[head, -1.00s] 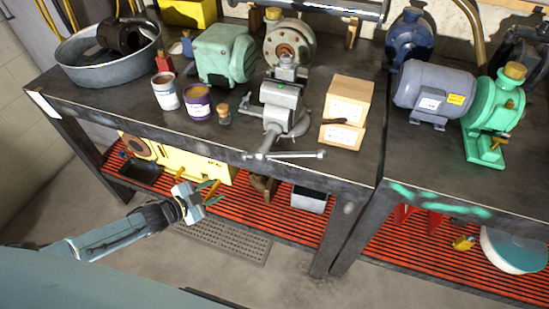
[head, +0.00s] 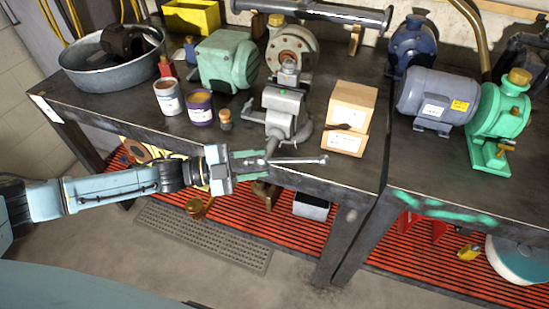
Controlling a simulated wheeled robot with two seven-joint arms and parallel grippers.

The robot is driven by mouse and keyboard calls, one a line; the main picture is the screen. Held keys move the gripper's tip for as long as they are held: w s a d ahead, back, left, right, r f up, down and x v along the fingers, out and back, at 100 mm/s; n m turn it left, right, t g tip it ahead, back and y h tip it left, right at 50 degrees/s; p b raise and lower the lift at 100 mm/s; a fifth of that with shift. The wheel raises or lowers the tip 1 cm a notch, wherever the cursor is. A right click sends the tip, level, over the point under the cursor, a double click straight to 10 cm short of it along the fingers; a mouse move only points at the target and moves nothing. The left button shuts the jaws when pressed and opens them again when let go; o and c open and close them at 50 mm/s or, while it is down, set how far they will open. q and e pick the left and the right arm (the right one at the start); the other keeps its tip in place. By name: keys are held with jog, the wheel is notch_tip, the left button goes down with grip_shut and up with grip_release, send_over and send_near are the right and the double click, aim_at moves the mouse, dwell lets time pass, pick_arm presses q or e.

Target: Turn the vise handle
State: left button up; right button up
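The grey bench vise (head: 283,115) stands at the front edge of the left workbench. Its handle (head: 300,160), a metal bar with a knob at its right end, lies roughly level across the screw in front of the edge. My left gripper (head: 259,165) reaches in from the left at the handle's left end. Its two greenish fingers are apart, one above and one below the line of the bar. The bar's left end shows poorly between them, and I cannot tell whether the fingers touch it. My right gripper is not in view.
Paint cans (head: 200,108), a small corked bottle (head: 225,120) and a green motor (head: 227,59) stand left of the vise. Cardboard boxes (head: 350,115) stand close on its right. Red slatted shelving (head: 290,225) lies below. The space before the bench edge is open.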

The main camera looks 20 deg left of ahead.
aim_at(270, 162)
pick_arm(q)
jog(key=shift+x, duration=2.25)
jog(key=shift+c, duration=0.2)
jog(key=shift+s, duration=0.1)
grip_shut()
jog(key=shift+a, duration=0.1)
